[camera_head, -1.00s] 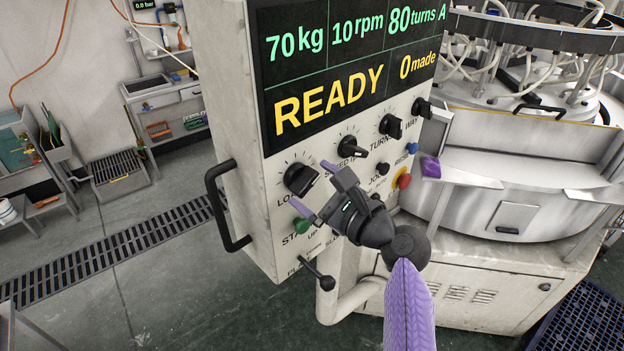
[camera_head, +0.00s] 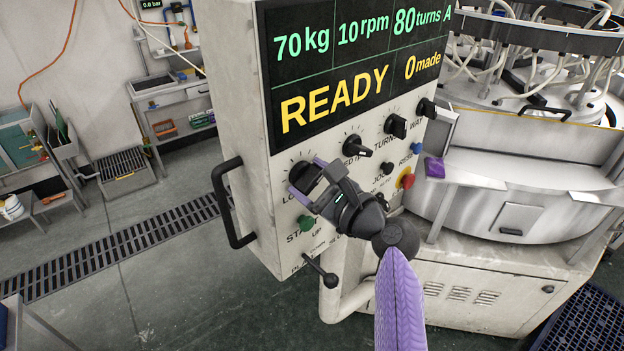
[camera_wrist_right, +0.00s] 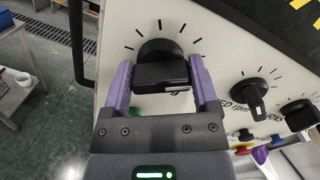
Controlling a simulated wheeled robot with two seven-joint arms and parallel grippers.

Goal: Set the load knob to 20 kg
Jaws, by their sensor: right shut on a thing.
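The load knob (camera_head: 303,174) is a black round knob with a bar grip at the lower left of the control panel. It fills the middle of the right wrist view (camera_wrist_right: 160,70), with black tick marks around it. My right gripper (camera_head: 308,182) is at the knob, and its two purple fingers stand on either side of the bar, shut on it. The panel display (camera_head: 350,65) reads 70 kg, 10 rpm, 80 turns, READY and 0 made. The knob's label is mostly hidden behind the gripper. My left gripper is not in view.
The speed knob (camera_head: 357,146) and turns knob (camera_head: 396,125) sit up and to the right. A green button (camera_head: 306,222) is just below the load knob, and a red button (camera_head: 406,181) is to the right. A black handle (camera_head: 229,205) sticks out at the panel's left edge.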

